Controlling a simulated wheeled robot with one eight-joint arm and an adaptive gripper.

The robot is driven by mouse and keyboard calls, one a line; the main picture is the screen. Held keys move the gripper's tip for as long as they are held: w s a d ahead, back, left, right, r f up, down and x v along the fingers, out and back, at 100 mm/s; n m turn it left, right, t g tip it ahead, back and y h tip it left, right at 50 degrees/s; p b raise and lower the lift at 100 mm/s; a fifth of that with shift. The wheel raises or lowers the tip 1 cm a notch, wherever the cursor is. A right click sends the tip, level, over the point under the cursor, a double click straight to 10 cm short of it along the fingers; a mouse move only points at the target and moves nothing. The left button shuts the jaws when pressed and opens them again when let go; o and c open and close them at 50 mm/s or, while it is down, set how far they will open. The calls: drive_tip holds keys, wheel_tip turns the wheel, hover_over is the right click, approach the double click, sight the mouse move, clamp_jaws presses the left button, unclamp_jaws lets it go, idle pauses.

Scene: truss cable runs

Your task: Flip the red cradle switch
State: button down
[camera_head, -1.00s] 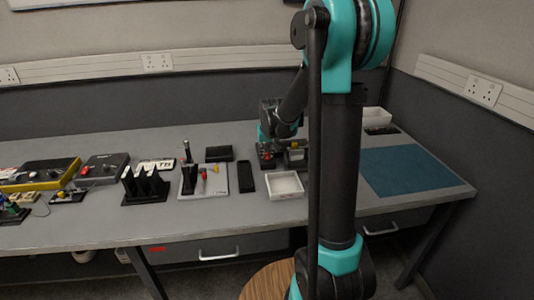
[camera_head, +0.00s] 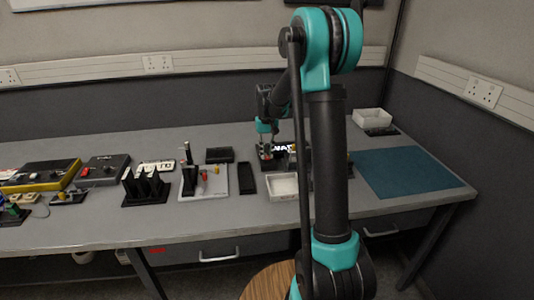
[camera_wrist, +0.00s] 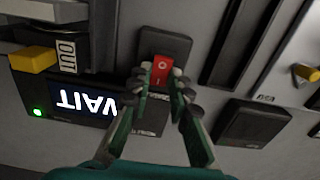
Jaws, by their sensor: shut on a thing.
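The red cradle switch (camera_wrist: 161,70) shows in the wrist view, a red rocker with white marks on a dark mount. My gripper (camera_wrist: 162,76) has its two fingertips on either side of the rocker, closed in on it. The fingers cover part of the mount's lower end. In the head view my gripper (camera_head: 266,151) is low over the dark device at the back of the table; the switch is too small to make out there.
Beside the switch, a lit display (camera_wrist: 88,102) reads WAIT upside down, with a green light (camera_wrist: 37,112) by it. A yellow part (camera_wrist: 33,60) sticks out nearby. In the head view a white tray (camera_head: 284,186) stands in front and a blue mat (camera_head: 408,172) lies right.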

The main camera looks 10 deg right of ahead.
sight(267, 157)
drive_tip(key=c, duration=1.4)
unclamp_jaws()
wheel_tip(267, 157, up, 12)
